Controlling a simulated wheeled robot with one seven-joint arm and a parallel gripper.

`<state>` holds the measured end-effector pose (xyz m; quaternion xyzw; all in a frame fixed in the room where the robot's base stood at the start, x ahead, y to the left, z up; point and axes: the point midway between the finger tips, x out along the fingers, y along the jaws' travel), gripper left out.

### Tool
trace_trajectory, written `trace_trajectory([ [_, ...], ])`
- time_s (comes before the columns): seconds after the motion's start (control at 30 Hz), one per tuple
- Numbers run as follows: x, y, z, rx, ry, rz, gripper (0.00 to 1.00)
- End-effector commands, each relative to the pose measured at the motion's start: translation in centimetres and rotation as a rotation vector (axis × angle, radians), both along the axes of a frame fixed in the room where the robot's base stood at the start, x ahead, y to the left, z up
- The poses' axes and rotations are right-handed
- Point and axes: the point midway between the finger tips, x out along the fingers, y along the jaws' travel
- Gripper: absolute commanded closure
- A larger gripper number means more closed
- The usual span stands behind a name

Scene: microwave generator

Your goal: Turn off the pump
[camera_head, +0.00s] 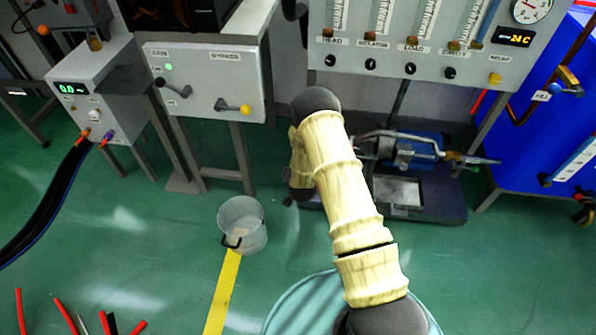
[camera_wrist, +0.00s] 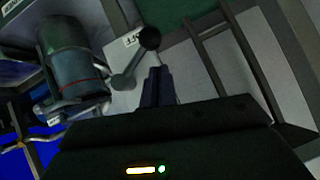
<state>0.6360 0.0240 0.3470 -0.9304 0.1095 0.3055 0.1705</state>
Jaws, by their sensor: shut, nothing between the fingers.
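In the wrist view, a lever with a round black knob (camera_wrist: 149,38) and a grey arm stands just beyond my fingertips. A white label beside it is partly readable, ending in "FF". My gripper (camera_wrist: 158,72) is shut and empty, with its dark fingers close below the knob; I cannot tell whether they touch it. In the head view, a blue pump unit (camera_head: 425,146) with grey pipes sits on a dark base under the meter panel. My arm hides my gripper and the lever there.
A dark grey-green cylinder (camera_wrist: 70,60) stands left of the lever. The meter panel (camera_head: 400,60) hangs above the pump. A white control box (camera_head: 205,82) with two levers is to the left. A clear bucket (camera_head: 242,225) stands on the open green floor, and a blue cabinet (camera_head: 540,120) at right.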

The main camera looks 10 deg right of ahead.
Motion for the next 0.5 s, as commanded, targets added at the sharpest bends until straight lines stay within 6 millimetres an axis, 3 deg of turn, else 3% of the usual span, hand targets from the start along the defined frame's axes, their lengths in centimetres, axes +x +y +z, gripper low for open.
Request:
trace_trajectory([
  [0.03,-0.1,-0.1,1.3,0.000,-0.001,0.000,1.00],
  [0.13,-0.4,-0.3,2.6,0.000,0.000,-0.001,1.00],
  [0.5,-6.3,1.0,6.8,0.000,0.002,0.002,1.00],
])
